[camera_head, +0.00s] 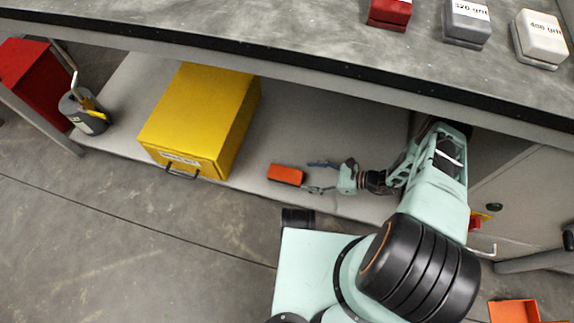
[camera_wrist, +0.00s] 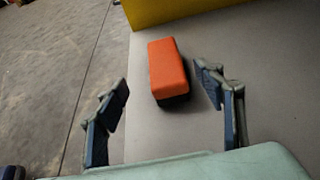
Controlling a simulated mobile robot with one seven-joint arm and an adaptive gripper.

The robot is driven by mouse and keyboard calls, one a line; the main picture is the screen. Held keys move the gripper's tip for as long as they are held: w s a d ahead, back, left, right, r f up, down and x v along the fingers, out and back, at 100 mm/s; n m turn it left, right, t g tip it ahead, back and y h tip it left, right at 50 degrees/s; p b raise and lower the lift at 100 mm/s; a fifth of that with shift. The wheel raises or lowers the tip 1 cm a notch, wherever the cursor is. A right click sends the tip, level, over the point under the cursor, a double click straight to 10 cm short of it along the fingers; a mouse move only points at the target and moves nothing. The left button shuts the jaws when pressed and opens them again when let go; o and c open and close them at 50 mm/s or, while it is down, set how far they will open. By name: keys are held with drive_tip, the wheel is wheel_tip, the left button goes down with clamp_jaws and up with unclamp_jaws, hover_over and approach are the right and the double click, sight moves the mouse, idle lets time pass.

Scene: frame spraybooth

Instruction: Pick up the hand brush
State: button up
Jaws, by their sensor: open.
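The hand brush appears to be the orange block with a dark underside (camera_head: 285,174), lying on the grey lower shelf (camera_head: 320,140) near its front edge. In the wrist view the orange block (camera_wrist: 167,68) lies ahead and between the lines of my two fingers, closer to the right finger. My gripper (camera_head: 311,176) is open and empty, just to the right of the block in the head view. In the wrist view the fingertips of my gripper (camera_wrist: 162,80) are spread wide. Whether a finger touches the block I cannot tell.
A yellow box (camera_head: 200,115) with a front handle stands left of the block. A grey container with tools (camera_head: 85,112) and a red box (camera_head: 35,75) are farther left. The worktop (camera_head: 270,28) overhangs the shelf. A grey cabinet (camera_head: 535,190) stands at the right.

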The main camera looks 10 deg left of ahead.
sight(287, 173)
drive_tip(key=b+x, duration=0.1)
drive_tip(key=x, duration=0.3)
drive_tip(key=shift+s+a+f, duration=0.1)
drive_tip(key=shift+a+f, duration=0.15)
drive_tip(key=shift+a, duration=0.05)
drive_tip(key=x, duration=0.2)
drive_tip(key=b+x, duration=0.1)
drive_tip(key=x, duration=0.1)
drive_tip(key=w+b+x, duration=0.1)
drive_tip(key=x, duration=0.1)
drive_tip(key=shift+d+f, duration=0.15)
drive_tip(key=c, duration=1.3)
